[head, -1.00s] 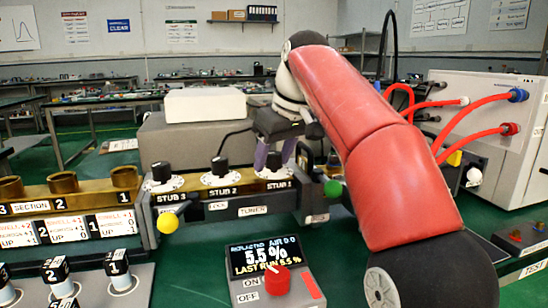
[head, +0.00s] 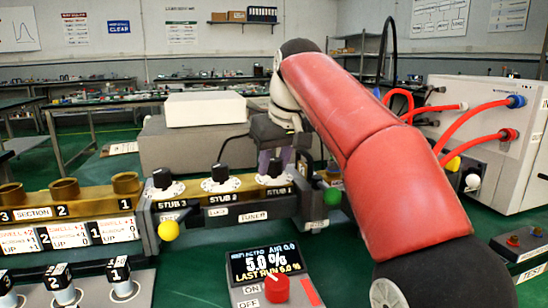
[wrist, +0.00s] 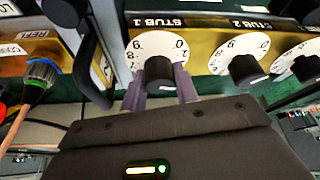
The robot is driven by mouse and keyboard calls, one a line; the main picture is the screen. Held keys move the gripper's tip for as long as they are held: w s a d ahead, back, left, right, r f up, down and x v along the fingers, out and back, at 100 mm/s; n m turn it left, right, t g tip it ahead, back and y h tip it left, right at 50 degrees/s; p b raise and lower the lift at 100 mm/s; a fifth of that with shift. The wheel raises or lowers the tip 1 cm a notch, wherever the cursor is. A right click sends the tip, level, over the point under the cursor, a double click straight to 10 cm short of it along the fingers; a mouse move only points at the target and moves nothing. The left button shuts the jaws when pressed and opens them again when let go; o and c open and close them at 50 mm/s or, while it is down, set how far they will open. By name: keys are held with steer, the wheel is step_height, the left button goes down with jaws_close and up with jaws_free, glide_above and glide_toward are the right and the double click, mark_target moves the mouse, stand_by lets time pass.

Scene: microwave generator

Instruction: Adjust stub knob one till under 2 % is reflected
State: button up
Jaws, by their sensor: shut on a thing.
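The stub 1 knob (wrist: 160,73) is a black knob on a white numbered dial, at the centre of the wrist view. My gripper (wrist: 160,86) has its two purple fingers on either side of it, shut on it. In the head view my gripper (head: 272,157) is at the right end of the brass tuner bar, and the stub 1 knob (head: 276,168) is partly visible there. The display (head: 265,261) reads 5.0 % in large digits, with a last-run line of 5.0 % below.
The stub 2 knob (head: 220,173) and stub 3 knob (head: 162,178) stand to the left. A red switch (head: 276,289) with ON and OFF labels is below the display. A green ball (head: 332,196) is at the tuner's right end. A white cabinet (head: 480,130) with red hoses stands right.

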steer(key=m+h+p, duration=0.1)
steer(key=m, duration=0.2)
steer(key=shift+r+m+t, duration=0.15)
steer(key=shift+m+t, duration=0.15)
steer(key=m+h, duration=0.1)
steer(key=m, duration=0.2)
steer(key=shift+m+h+p, duration=0.3)
steer(key=shift+p, duration=0.05)
steer(key=m+h, duration=0.1)
steer(key=m, duration=0.3)
steer(key=shift+h, duration=0.3)
steer(key=shift+m+g+h, duration=0.5)
steer(key=shift+m, duration=1.2)
steer(key=o, duration=1)
